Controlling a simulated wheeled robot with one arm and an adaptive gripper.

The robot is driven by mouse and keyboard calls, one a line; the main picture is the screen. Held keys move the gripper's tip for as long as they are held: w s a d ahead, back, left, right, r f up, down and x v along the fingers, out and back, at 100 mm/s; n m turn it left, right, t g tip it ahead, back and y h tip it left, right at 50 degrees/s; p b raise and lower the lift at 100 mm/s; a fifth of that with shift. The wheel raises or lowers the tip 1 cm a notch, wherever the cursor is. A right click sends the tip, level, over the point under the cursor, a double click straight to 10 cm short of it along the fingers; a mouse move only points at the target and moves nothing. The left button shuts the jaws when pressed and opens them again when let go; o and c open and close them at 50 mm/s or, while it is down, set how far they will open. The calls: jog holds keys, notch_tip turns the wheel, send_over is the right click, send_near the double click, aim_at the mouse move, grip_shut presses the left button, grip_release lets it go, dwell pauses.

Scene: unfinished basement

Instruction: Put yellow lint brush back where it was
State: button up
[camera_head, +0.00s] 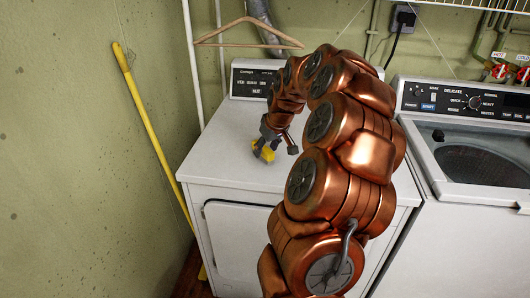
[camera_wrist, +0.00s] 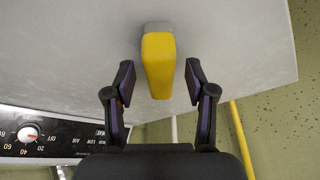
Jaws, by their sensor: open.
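The yellow lint brush (camera_wrist: 158,66) has a yellow body with a grey end and rests on the white dryer top (camera_wrist: 70,50). In the wrist view it lies between the two open fingers of my gripper (camera_wrist: 160,84), with a visible gap on each side. In the head view the brush (camera_head: 264,153) shows at the end of my arm, partly hidden by my gripper (camera_head: 277,146). The fingers point down at the dryer top around the brush.
The dryer's control panel (camera_head: 250,80) stands behind. A wooden hanger (camera_head: 248,38) hangs above it. A yellow pole (camera_head: 150,130) leans on the wall at left. An open-topped washer (camera_head: 470,150) stands at right. The dryer top left of my gripper is clear.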

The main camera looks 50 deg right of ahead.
jog(key=b+v, duration=0.2)
jog(key=v, duration=0.8)
jog(key=s+a+f+n+g+y, duration=0.1)
jog(key=s+a, duration=0.1)
jog(key=a, duration=1.1)
jog(key=s+a+f+n+g+y, duration=0.1)
jog(key=s+a+f+n+g, duration=0.1)
jog(key=a, duration=1)
jog(key=s+a+f+g, duration=0.1)
jog(key=s+a+f, duration=0.1)
jog(key=s, duration=0.4)
jog(key=s+a+f+g, duration=0.1)
jog(key=s+a+f, duration=0.2)
jog(key=s+a, duration=0.2)
jog(key=s+a+f+m+g+h, duration=0.1)
jog(key=s+a, duration=0.3)
jog(key=s, duration=0.5)
jog(key=shift+s+a+f, duration=0.2)
jog(key=shift+a+f, duration=0.05)
jog(key=shift+f, duration=0.65)
jog(key=shift+r, duration=0.15)
